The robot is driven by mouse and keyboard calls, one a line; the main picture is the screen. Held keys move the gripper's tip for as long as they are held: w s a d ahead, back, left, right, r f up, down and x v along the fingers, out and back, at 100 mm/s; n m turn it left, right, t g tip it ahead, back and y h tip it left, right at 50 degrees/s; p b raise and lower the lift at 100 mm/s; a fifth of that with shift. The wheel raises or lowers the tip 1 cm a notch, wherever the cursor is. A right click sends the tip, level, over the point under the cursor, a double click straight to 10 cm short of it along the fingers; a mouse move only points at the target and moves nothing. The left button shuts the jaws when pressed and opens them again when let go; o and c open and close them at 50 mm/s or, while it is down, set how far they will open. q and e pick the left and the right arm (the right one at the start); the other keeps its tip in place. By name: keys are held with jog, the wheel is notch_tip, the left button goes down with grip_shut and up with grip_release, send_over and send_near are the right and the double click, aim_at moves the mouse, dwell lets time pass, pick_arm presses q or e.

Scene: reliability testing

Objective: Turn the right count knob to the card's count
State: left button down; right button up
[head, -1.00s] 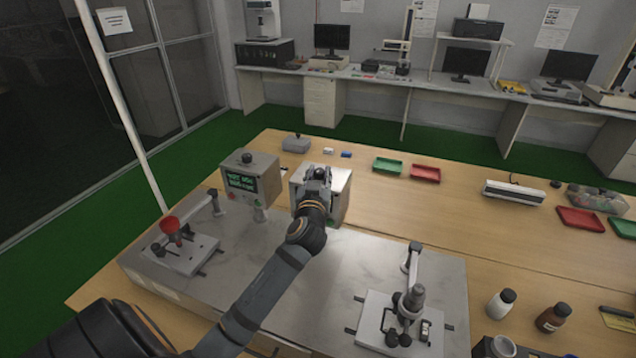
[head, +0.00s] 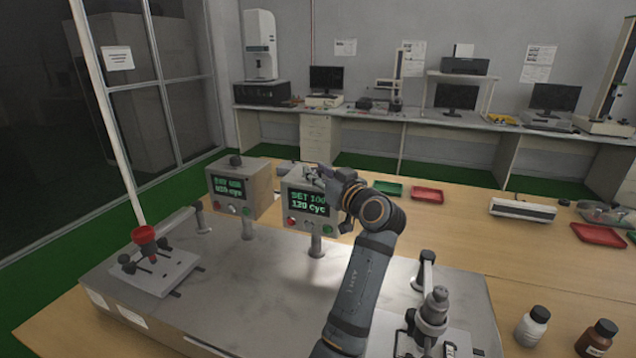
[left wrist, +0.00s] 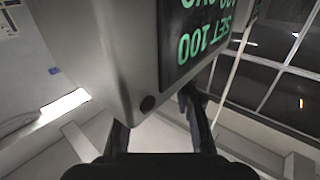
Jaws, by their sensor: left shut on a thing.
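The right counter box (head: 298,233) stands on a post on the grey bench plate. Its green display (head: 309,203) reads "SET 100" over what looks like "120 Cyc"; part of it shows upside down in the left wrist view (left wrist: 205,35). My left gripper (head: 320,176) is at the top of this box, shut on the right count knob, which the fingers hide. The fingers also show beside the box in the left wrist view (left wrist: 160,130). The left counter box (head: 256,190) has a dark knob (head: 235,160) on top and a blurred display. I cannot make out the card.
Another fixture (head: 434,315) is at front right, near a white bottle (head: 532,327) and a brown bottle (head: 598,338). Green (head: 387,189) and red (head: 427,195) trays lie behind my arm.

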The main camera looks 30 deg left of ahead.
aim_at(319, 171)
dwell(0.4)
pick_arm(q)
jog(key=c, duration=1)
grip_release()
notch_tip(319, 171, up, 10)
jog(key=shift+r, duration=0.1)
